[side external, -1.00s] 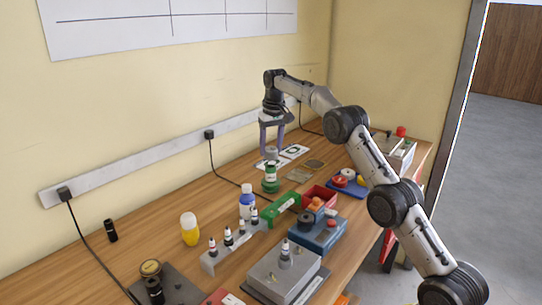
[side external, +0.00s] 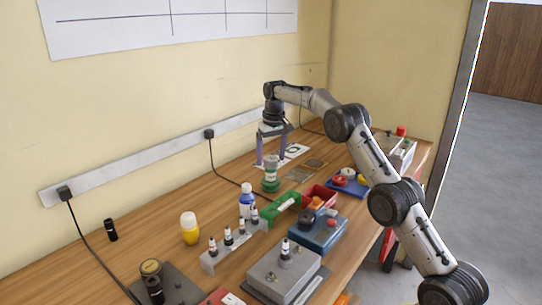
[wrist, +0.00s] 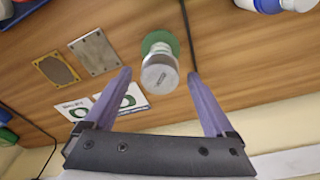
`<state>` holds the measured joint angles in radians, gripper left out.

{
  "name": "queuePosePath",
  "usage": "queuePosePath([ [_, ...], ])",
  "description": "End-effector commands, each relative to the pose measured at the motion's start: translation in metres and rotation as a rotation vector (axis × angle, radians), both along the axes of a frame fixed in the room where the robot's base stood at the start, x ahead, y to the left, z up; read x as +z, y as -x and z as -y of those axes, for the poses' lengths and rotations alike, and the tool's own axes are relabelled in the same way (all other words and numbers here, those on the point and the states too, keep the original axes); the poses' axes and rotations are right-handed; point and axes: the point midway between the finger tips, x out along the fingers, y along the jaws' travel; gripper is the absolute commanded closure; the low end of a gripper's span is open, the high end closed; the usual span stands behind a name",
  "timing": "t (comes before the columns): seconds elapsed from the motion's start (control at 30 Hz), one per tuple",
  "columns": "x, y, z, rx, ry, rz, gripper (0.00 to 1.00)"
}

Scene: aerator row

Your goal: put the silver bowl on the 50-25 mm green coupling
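The silver bowl (side external: 271,159) sits on top of the green coupling (side external: 270,184), which stands on the wooden bench. In the wrist view the round silver bowl (wrist: 160,74) shows between my fingers, with the green rim of the coupling (wrist: 158,39) beyond it. The stack looks upright. My gripper (side external: 271,157) is open, its purple fingers spread on either side of the bowl. In the wrist view, clear gaps show between each finger of my gripper (wrist: 159,73) and the bowl, so neither finger appears to touch it.
A printed card (side external: 292,153) and flat plates (side external: 298,175) lie beside the coupling. A black cable (side external: 213,165) runs close by. The wall is behind.

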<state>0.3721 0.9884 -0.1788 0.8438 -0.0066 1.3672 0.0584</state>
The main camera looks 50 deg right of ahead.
Motion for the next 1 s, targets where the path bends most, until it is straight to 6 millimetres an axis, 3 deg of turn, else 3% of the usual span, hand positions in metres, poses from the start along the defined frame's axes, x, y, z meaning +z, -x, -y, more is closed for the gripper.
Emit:
queuePosePath([
  [0.27, 0.005, 0.000, 0.000, 0.000, 0.001, 0.002, 0.11],
  [0.6, 0.056, 0.005, -0.002, 0.000, 0.001, 0.003, 0.11],
  [1.0, 0.077, 0.008, -0.004, -0.001, 0.000, -0.001, 0.11],
])
